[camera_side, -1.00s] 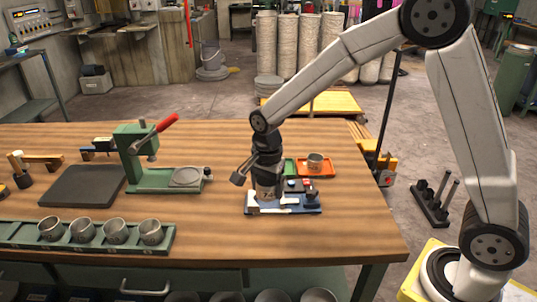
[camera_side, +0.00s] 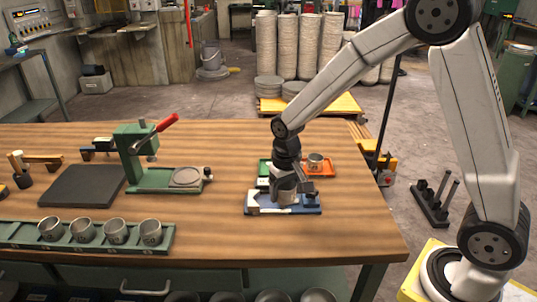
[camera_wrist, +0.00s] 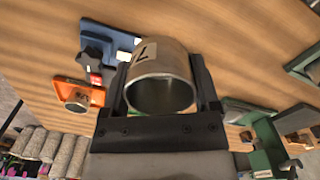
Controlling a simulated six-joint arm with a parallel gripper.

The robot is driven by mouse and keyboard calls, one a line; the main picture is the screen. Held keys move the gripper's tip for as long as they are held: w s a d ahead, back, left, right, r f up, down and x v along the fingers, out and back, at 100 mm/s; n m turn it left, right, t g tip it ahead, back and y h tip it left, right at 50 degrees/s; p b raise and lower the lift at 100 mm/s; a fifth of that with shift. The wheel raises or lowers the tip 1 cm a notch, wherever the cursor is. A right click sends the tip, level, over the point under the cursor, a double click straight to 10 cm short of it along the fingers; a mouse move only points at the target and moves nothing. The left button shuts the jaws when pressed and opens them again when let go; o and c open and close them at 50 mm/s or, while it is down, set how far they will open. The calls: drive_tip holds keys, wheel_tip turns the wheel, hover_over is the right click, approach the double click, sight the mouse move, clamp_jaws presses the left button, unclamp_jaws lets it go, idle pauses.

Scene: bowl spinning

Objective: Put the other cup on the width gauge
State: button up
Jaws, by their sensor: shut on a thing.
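My gripper (camera_side: 290,186) is shut on a grey metal cup. In the wrist view the cup (camera_wrist: 160,72) lies between both fingers, its open rim facing the camera and a dark mark on its side. The width gauge (camera_side: 262,209) is a blue base with pale and dark parts; its blue body also shows in the wrist view (camera_wrist: 108,38), left of the held cup. In the side view, my gripper and the held cup overlap the gauge's back middle; whether they touch is unclear. Another cup (camera_side: 315,160) sits on the orange tray (camera_side: 325,172) behind the gauge.
A green tray (camera_side: 264,167) is partly hidden behind my gripper. A green press with a red lever (camera_side: 135,160) stands left of the gauge. A green rack (camera_side: 20,236) with several cups lies at the front left. Bare wood lies right of the gauge.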

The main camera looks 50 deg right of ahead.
drive_tip(key=shift+s+d+f+n, duration=0.15)
drive_tip(key=shift+s+d+n, duration=0.1)
drive_tip(key=shift+n, duration=0.55)
drive_tip(key=shift+s+d+f+n, duration=0.1)
drive_tip(key=shift+d+f+n, duration=0.1)
drive_tip(key=shift+n, duration=0.6)
drive_tip(key=shift+r, duration=0.1)
drive_tip(key=m, duration=0.2)
drive_tip(key=w+a+m, duration=0.1)
drive_tip(key=m, duration=0.1)
drive_tip(key=shift+a+r, duration=0.1)
drive_tip(key=shift+r, duration=0.2)
drive_tip(key=m, duration=0.1)
drive_tip(key=a+m, duration=0.1)
drive_tip(key=m, duration=0.1)
drive_tip(key=w+r+m, duration=0.1)
drive_tip(key=m, duration=0.1)
drive_tip(key=shift+a, duration=0.3)
drive_tip(key=a+m, duration=0.1)
drive_tip(key=m, duration=0.2)
drive_tip(key=w+a+r+m, duration=0.1)
drive_tip(key=m, duration=0.2)
drive_tip(key=a+m, duration=0.1)
drive_tip(key=m, duration=0.2)
drive_tip(key=shift+w+r, duration=0.3)
drive_tip(key=shift+w, duration=0.1)
